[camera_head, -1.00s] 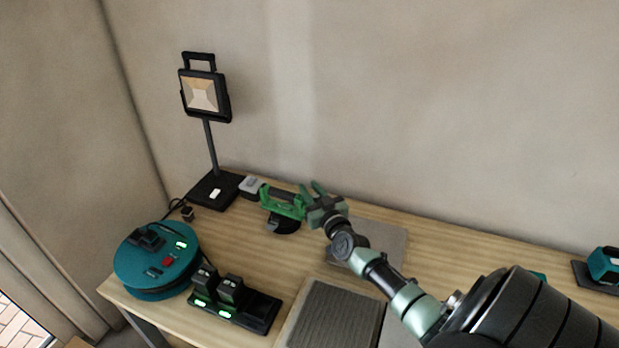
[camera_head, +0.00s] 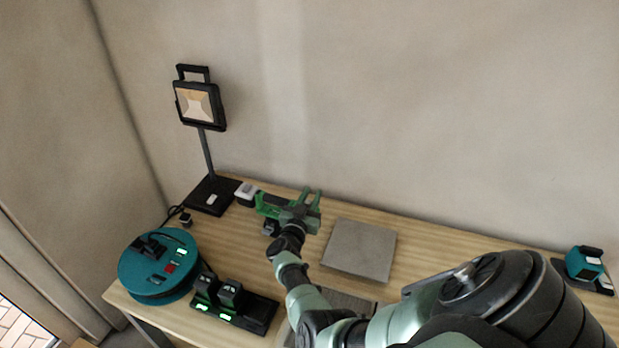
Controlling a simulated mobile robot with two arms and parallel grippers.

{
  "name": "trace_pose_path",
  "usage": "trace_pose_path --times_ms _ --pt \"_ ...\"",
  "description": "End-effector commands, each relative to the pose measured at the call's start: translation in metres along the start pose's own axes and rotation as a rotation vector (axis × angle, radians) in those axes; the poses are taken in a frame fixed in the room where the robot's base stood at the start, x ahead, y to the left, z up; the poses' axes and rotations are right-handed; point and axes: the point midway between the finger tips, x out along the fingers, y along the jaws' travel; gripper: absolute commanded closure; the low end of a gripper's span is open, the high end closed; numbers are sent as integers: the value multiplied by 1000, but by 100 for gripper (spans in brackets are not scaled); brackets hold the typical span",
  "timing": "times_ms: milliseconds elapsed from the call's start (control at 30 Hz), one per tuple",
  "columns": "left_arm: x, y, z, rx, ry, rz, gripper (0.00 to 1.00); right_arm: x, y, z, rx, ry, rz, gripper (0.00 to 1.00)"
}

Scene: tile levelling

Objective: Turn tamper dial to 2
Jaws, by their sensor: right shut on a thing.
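A green and black tool, which looks like the tamper (camera_head: 269,207), is on the wooden table toward the back. My right gripper (camera_head: 308,206) is at its right end, shut on it. My wrist and fingers cover part of the tool. The dial and its numbers cannot be made out. My left gripper is not in view.
A work lamp (camera_head: 199,103) stands at the back left, beside a small grey-white item (camera_head: 246,191). A teal cable reel (camera_head: 152,286) and a battery charger (camera_head: 252,313) are at the front left. A grey tile (camera_head: 359,250) lies right of my gripper. A teal device (camera_head: 584,263) is far right.

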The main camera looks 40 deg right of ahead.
Motion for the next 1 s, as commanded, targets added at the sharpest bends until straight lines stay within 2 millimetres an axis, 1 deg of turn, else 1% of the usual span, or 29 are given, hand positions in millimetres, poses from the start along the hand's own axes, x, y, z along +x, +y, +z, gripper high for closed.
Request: trace_pose_path --times_ms 33,300,700,733,800,1000 --pt "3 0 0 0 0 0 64 0 -1 1 4 0 16 100" --pt "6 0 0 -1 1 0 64 0 2 -1 1 2 72 100" --pt "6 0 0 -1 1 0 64 0 2 -1 0 2 77 100" --pt "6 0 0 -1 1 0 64 0 2 -1 0 2 76 69" --pt "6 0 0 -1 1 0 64 0 2 -1 0 2 76 53" --pt "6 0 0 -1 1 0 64 0 2 -1 0 2 76 53"
